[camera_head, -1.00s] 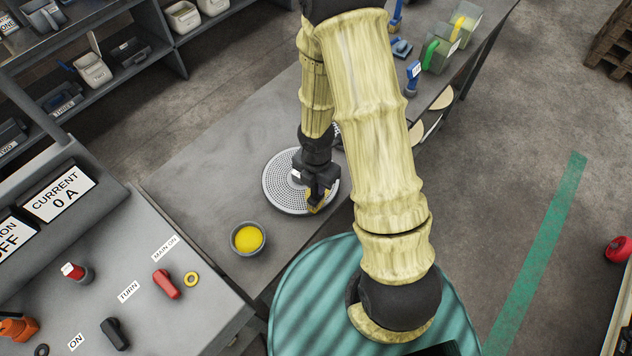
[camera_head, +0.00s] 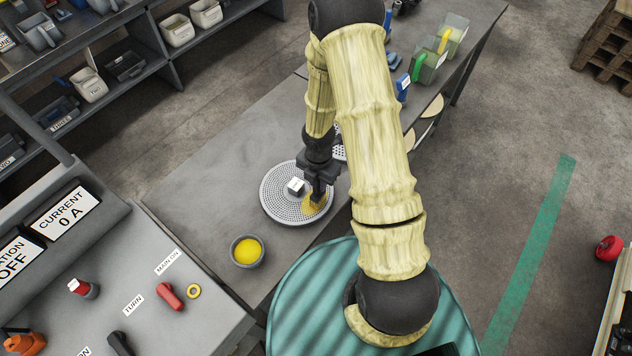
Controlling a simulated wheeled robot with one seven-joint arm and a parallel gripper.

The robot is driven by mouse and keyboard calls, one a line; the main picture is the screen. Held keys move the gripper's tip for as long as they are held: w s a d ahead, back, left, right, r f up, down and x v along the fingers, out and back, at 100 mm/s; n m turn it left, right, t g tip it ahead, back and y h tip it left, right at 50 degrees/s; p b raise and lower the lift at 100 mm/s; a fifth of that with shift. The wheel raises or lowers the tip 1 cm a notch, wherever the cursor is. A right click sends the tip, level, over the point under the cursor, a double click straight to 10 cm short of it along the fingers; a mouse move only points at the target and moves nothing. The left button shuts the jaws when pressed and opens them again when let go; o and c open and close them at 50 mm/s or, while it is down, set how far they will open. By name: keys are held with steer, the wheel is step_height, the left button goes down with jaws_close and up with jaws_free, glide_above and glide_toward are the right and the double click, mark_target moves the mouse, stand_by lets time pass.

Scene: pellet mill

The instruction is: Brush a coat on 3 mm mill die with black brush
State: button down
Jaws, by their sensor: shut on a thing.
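The round perforated mill die (camera_head: 278,207) lies flat on the grey bench, with a small block with a white label (camera_head: 295,187) at its middle. My gripper (camera_head: 318,191) is over the right side of the die, pointing down. It is shut on the black brush, which is mostly hidden by the jaws and hard to tell from them. A yellow patch (camera_head: 311,208) shows on the die's right side just below the gripper; I cannot tell how much of it is bristles and how much is coat. A grey bowl (camera_head: 233,258) of yellow stuff (camera_head: 246,251) stands in front of the die.
Another perforated disc (camera_head: 339,153) is partly hidden behind my arm. Bins with green and yellow handles (camera_head: 428,66) stand at the bench's far end. A control console (camera_head: 205,310) with knobs is at the lower left. The bench (camera_head: 205,170) left of the die is clear.

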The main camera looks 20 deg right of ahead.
steer(key=w+d+p, duration=0.1)
steer(key=w+p, duration=0.1)
steer(key=w+d+p, duration=0.2)
stand_by(0.7)
steer(key=shift+a, duration=0.1)
steer(key=shift+s+a+f+b, duration=0.1)
steer(key=shift+s+a+b, duration=1.4)
steer(key=shift+a, duration=0.2)
steer(key=s+a+b, duration=0.3)
steer(key=a, duration=0.1)
steer(key=shift+s+b, duration=0.35)
steer(key=shift+w+a, duration=0.1)
